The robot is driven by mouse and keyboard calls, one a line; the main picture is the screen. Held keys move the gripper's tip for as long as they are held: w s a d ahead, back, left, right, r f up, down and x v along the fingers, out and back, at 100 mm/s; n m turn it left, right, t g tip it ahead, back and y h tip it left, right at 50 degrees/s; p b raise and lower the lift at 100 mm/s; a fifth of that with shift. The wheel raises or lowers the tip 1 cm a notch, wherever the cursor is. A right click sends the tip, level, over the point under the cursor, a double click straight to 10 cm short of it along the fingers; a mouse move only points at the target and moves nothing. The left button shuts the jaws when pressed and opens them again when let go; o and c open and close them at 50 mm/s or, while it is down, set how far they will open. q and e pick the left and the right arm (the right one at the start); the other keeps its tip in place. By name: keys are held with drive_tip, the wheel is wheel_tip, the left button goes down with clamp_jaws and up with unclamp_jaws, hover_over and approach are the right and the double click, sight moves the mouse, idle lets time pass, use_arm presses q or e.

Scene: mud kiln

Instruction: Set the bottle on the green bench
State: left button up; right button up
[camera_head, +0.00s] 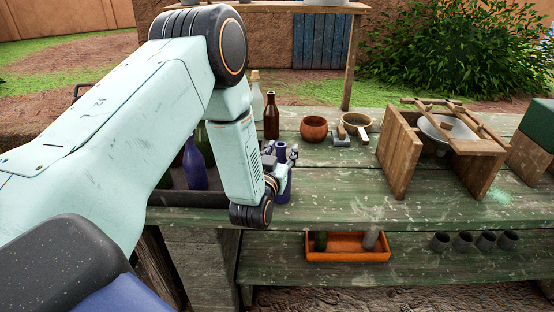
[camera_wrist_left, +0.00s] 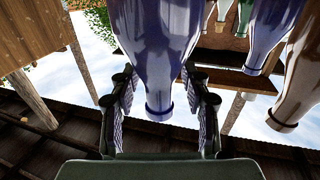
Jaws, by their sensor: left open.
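A blue bottle (camera_head: 283,187) stands upright at the front of the green bench (camera_head: 340,185), partly hidden by my left gripper. In the left wrist view, which is upside down, the blue bottle (camera_wrist_left: 165,65) has its neck between the two fingers. My left gripper (camera_head: 288,156) is at the bottle's upper part. Its fingers (camera_wrist_left: 162,108) are spread, with a visible gap on each side of the neck. The bottle's base is partly hidden in the head view, and the wrist view does not show it. My right gripper is in neither view.
A dark crate (camera_head: 180,198) at the left holds another blue bottle (camera_head: 194,165). A brown bottle (camera_head: 272,118) and clay bowl (camera_head: 314,128) stand behind. A wooden frame (camera_head: 398,155) is at right. An orange tray (camera_head: 348,256) sits on the lower shelf. The bench's front middle is clear.

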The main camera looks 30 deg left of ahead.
use_arm(q)
drive_tip(key=v, duration=1.2)
drive_tip(key=s+d+f+m+g+h, duration=0.1)
drive_tip(key=s+d+f+g+h, duration=0.2)
drive_tip(key=s+f, duration=0.4)
drive_tip(key=s+d+f+m+g+h, duration=0.1)
drive_tip(key=s+d+f+g, duration=0.25)
drive_tip(key=f+g, duration=0.45)
drive_tip(key=s+d+f+g, duration=0.1)
drive_tip(key=s+f+g, duration=0.2)
drive_tip(key=s, duration=0.6)
drive_tip(key=s+d+f+m+g+h, duration=0.1)
drive_tip(key=s+d+f+g, duration=0.1)
drive_tip(key=s, duration=0.8)
wheel_tip(320, 180, down, 3)
drive_tip(key=shift+r+g, duration=0.25)
drive_tip(key=shift+g, duration=0.35)
drive_tip(key=shift+f, duration=0.1)
